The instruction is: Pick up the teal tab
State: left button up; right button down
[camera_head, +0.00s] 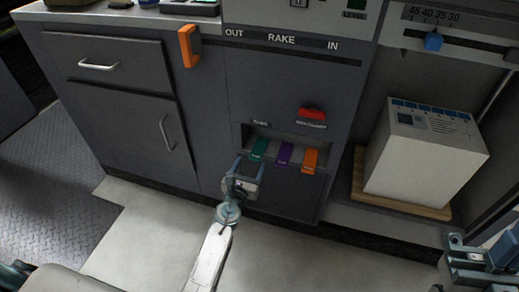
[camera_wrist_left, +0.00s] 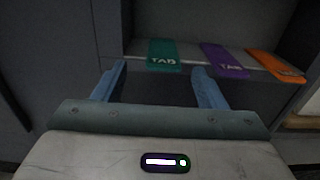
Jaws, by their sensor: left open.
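The teal tab (camera_head: 259,148) lies at the left of a row of three in a recess low in the dark machine front. In the left wrist view the teal tab (camera_wrist_left: 163,56) overhangs the shelf edge, ahead of and between my finger tips. My left gripper (camera_head: 245,168) is open and empty, just below and in front of the teal tab. In the left wrist view its blue fingers (camera_wrist_left: 160,80) stand apart, with a gap to the tab. My right gripper (camera_head: 480,255) is at the lower right, far from the tabs; its jaw state is unclear.
A purple tab (camera_head: 284,153) and an orange tab (camera_head: 309,160) lie right of the teal one. A red lever (camera_head: 312,113) sits above. An orange handle (camera_head: 189,46) projects at the upper left.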

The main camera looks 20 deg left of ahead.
aim_at(254, 159)
pick_arm(q)
jog(key=w, duration=0.4)
jog(key=shift+d+f, duration=0.2)
jog(key=shift+d, duration=0.1)
jog(key=c, duration=1)
jog(key=shift+c, duration=0.2)
